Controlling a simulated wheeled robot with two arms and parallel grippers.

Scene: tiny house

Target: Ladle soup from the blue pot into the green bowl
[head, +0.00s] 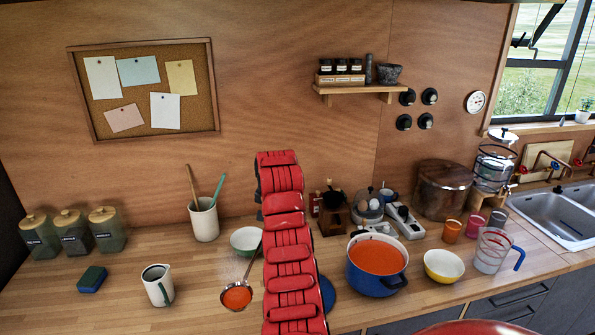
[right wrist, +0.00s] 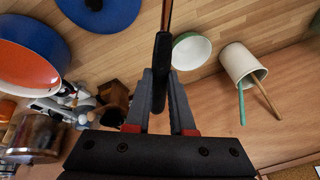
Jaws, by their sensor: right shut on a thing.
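The blue pot (head: 350,278) holds orange soup and stands right of my red arm in the head view. The green bowl (head: 240,249) sits left of the arm, near the wall, its right side partly hidden. It also shows in the right wrist view (right wrist: 190,52). My right gripper (right wrist: 161,88) is shut on the dark handle of the ladle (right wrist: 161,65); my arm hides the gripper in the head view. The ladle's cup (head: 236,298) holds orange soup and appears in front of the green bowl, apart from it. My left gripper is not in view.
A blue lid (head: 327,294) lies between arm and pot. A yellow bowl (head: 444,267) and measuring jug (head: 490,252) stand right of the pot.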

